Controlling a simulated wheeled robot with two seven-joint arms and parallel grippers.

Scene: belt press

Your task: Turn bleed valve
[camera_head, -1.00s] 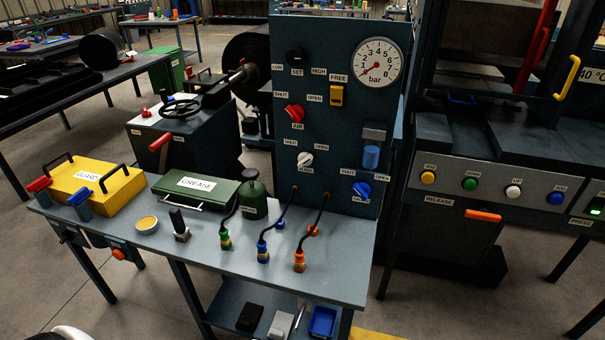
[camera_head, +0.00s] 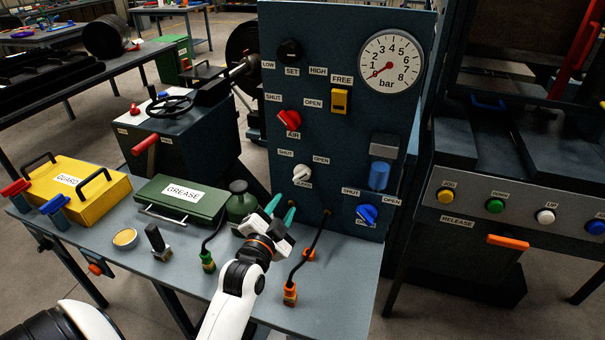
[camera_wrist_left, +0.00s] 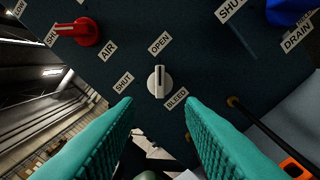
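The bleed valve is a white knob (camera_head: 302,173) on the blue-grey panel, between SHUT and OPEN labels. It also shows in the left wrist view (camera_wrist_left: 158,82), above a BLEED label (camera_wrist_left: 176,98). There its ridge stands upright, with a dark line on the half towards the OPEN label. My left gripper (camera_head: 281,210) has teal fingers, apart and empty, below the knob in the head view. In the left wrist view the fingers point at the panel, and the knob shows beyond the gap between the fingertips, apart from them. My right gripper is not in view.
A red air knob (camera_head: 289,120) is above and left of the bleed valve, a blue drain knob (camera_head: 367,214) below right. A gauge (camera_head: 389,62) tops the panel. Hoses with an orange connector (camera_head: 290,293) and a green connector (camera_head: 208,262) stand on the bench by my arm.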

